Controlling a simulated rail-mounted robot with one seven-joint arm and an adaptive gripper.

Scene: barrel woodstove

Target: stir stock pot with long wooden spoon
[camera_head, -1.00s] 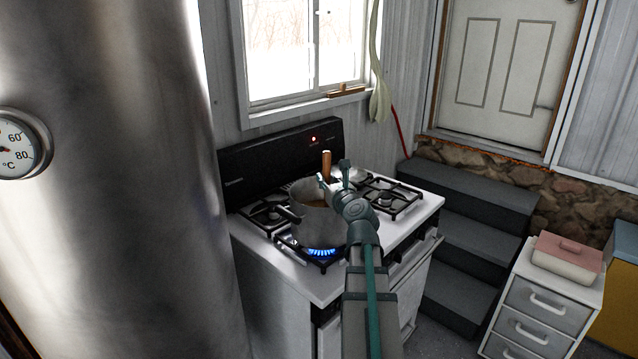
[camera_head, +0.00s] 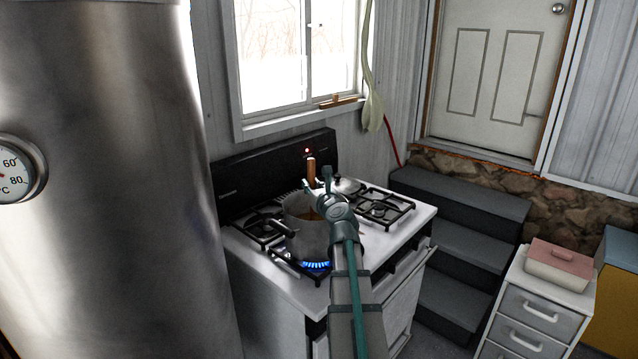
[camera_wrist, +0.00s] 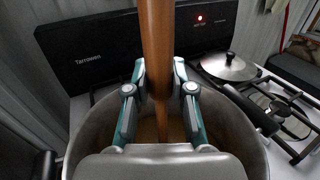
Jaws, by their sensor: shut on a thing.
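The stock pot (camera_head: 305,238) is a grey metal pot on the stove's front left burner, over a blue flame. Brownish liquid shows inside it. My gripper (camera_head: 316,190) is over the pot's mouth. In the wrist view my gripper (camera_wrist: 160,82) is shut on the long wooden spoon (camera_wrist: 157,40). The spoon stands about upright, its lower end going down into the pot (camera_wrist: 250,135). Its top also shows above my gripper in the head view (camera_head: 310,171). The spoon's lower end is hidden in the liquid.
A lidded pan (camera_wrist: 229,66) sits on a back burner, right of the pot. The stove's back panel (camera_head: 270,172) rises behind. A large metal cylinder (camera_head: 110,200) stands at left. Grey steps (camera_head: 460,200) and a drawer cabinet (camera_head: 540,305) are at right.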

